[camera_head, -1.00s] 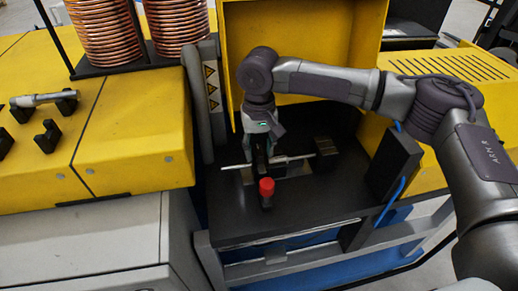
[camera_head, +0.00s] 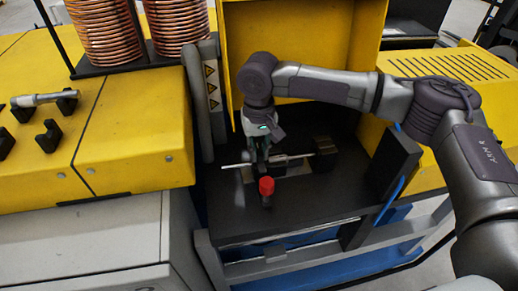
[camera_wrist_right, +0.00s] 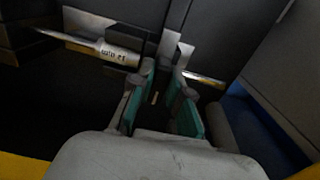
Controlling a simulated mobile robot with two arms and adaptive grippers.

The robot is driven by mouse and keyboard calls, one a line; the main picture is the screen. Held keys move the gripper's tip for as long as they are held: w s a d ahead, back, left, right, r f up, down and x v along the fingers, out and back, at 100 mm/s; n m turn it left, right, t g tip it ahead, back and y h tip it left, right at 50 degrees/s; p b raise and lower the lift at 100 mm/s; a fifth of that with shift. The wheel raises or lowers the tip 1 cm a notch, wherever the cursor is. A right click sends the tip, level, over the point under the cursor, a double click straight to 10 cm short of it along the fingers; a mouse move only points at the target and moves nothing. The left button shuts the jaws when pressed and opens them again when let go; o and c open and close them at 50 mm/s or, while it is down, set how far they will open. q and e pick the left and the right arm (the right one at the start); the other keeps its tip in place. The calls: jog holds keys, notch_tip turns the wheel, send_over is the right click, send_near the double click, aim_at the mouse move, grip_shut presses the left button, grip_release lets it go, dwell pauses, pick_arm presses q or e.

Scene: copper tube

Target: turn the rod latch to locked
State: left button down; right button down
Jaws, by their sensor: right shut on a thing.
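My right gripper (camera_head: 260,156) hangs over the dark work surface at the middle of a thin silvery rod (camera_head: 236,165). In the right wrist view the rod's thick, lettered part (camera_wrist_right: 118,54) lies left of the fingers, and its thin end shows at right. My right gripper (camera_wrist_right: 168,84) has its green-padded fingers closed in around a small part at the rod. The fingers hide most of that part, so I cannot tell the latch's angle. A red-capped post (camera_head: 266,187) stands just in front of the gripper. My left gripper is not in view.
A dark block (camera_head: 324,145) sits near the rod's right end. A tall dark panel (camera_head: 395,165) stands at right, and a yellow housing (camera_head: 325,60) rises behind. Another silvery rod (camera_head: 45,98) rests on black holders at left.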

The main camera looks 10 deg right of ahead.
aim_at(260, 149)
jog(key=n+p, duration=0.2)
jog(key=p, duration=0.1)
jog(key=n+p, duration=0.2)
jog(key=p, duration=0.2)
jog(key=n+p, duration=0.3)
jog(key=shift+d+r, duration=0.15)
jog(key=shift+r, duration=0.15)
jog(key=n+p, duration=0.2)
jog(key=n, duration=0.1)
jog(key=shift+w+f, duration=0.1)
jog(key=n+p, duration=0.1)
jog(key=n, duration=0.1)
jog(key=shift+n+p, duration=0.4)
jog(key=n, duration=0.2)
jog(key=n+p, duration=0.1)
jog(key=n, duration=0.1)
jog(key=shift+w+f+n, duration=0.1)
jog(key=shift+w+n, duration=0.1)
jog(key=shift+n, duration=0.2)
jog(key=shift+p, duration=0.3)
jog(key=c, duration=1.1)
grip_release()
jog(key=shift+d, duration=0.1)
notch_tip(260, 149, up, 12)
jog(key=shift+f, duration=0.1)
